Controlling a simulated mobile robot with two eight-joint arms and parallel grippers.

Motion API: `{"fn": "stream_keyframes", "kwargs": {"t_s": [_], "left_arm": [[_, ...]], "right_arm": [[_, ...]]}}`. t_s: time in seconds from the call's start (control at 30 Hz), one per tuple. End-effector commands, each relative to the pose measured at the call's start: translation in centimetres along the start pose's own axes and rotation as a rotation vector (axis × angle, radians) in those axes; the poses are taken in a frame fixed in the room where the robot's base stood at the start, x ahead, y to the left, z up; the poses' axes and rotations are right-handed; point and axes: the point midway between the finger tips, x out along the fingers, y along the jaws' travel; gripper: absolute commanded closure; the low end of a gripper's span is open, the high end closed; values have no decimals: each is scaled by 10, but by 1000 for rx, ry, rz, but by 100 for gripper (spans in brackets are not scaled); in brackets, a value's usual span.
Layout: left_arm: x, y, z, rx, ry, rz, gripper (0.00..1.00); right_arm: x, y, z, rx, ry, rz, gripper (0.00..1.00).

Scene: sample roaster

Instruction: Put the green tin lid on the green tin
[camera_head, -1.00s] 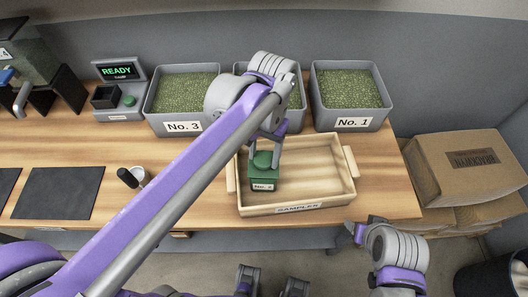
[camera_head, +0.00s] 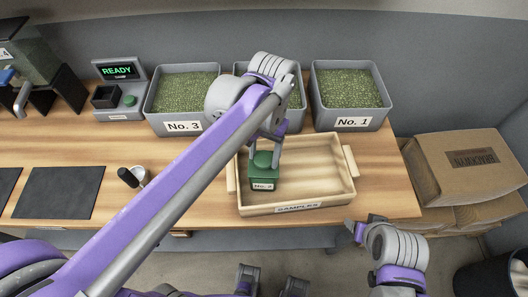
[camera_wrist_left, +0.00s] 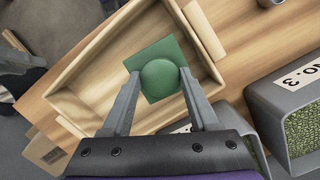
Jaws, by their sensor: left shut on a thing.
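The green tin (camera_head: 264,181) stands upright in the wooden tray (camera_head: 325,200), near its left side, with a white label on its front. The green tin lid (camera_head: 262,160), square with a round knob, is on top of the tin and appears to touch it; I see no clear gap. My left gripper (camera_head: 265,151) reaches down from above and is shut on the lid's knob. In the left wrist view the two fingers sit either side of the round knob (camera_wrist_left: 160,78), and the lid hides the tin. My right gripper (camera_head: 360,229) hangs in front of the bench, its jaws unclear.
Grey bins of green beans stand behind the tray, including No. 3 (camera_head: 182,103) and No. 1 (camera_head: 350,97). A small cup-like item (camera_head: 133,177) stands left of the tray. Cardboard boxes (camera_head: 468,168) stand at the right. The tray's right part is empty.

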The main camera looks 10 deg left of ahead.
Motion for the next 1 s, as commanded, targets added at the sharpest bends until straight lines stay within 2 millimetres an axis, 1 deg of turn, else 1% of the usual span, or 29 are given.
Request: {"fn": "stream_keyframes", "kwargs": {"t_s": [0.3, 0.6, 1.0], "left_arm": [[0, 0, 0, 0, 0, 0, 94], [5, 0, -1, 0, 0, 0, 94], [5, 0, -1, 0, 0, 0, 94]], "right_arm": [[0, 0, 0, 0, 0, 0, 36], [2, 0, 2, 0, -1, 0, 36], [2, 0, 2, 0, -1, 0, 36]]}}
